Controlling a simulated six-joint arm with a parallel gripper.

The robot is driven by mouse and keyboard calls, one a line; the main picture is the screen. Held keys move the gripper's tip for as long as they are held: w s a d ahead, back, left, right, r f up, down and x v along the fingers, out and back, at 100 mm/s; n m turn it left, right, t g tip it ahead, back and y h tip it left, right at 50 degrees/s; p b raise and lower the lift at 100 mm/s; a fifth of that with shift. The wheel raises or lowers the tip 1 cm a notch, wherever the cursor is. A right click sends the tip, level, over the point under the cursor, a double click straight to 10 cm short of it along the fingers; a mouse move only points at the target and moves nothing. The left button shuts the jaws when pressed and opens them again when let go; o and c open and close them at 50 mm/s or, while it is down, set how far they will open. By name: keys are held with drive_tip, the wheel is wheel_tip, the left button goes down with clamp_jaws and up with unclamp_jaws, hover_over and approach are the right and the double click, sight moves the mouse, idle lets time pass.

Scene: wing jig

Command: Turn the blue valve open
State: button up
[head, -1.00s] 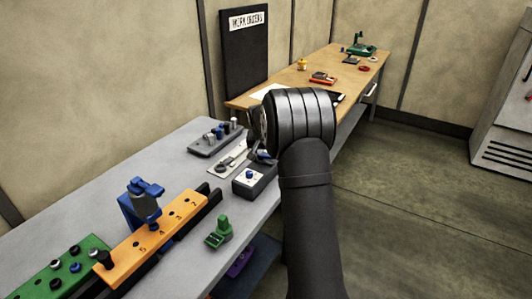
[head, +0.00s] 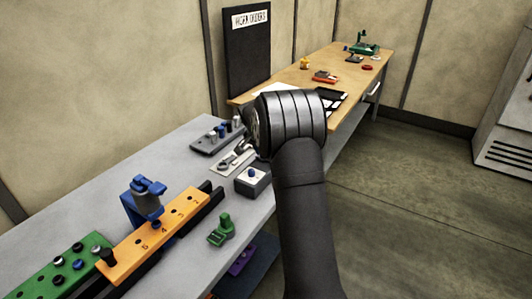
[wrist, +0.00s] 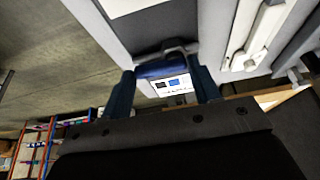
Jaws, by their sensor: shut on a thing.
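In the wrist view a dark blue bar (wrist: 162,69), which looks like the handle of the blue valve, spans the space between my two fingers. My gripper (wrist: 165,88) is shut on it. A grey curved piece lies against its far side. Behind it shows a white label (wrist: 172,86) with a black and a blue square. In the head view my gripper (head: 245,148) is mostly hidden by my wrist, over the back of the grey bench. The valve is hidden there, and I cannot tell how far it is turned.
A grey box with a blue knob (head: 253,174) stands just in front of my gripper. A grey rack (head: 210,143) with several pegs is behind left. A blue clamp (head: 147,195), an orange numbered block (head: 128,253) and a green fixture (head: 221,231) stand nearer on the bench (head: 80,213).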

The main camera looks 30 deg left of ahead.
drive_tip(key=o, duration=1)
drive_tip(key=v, duration=1.7)
drive_tip(key=shift+r, duration=0.3)
drive_tip(key=x, duration=1.7)
drive_tip(key=shift+f, duration=0.3)
drive_tip(key=shift+r, duration=0.1)
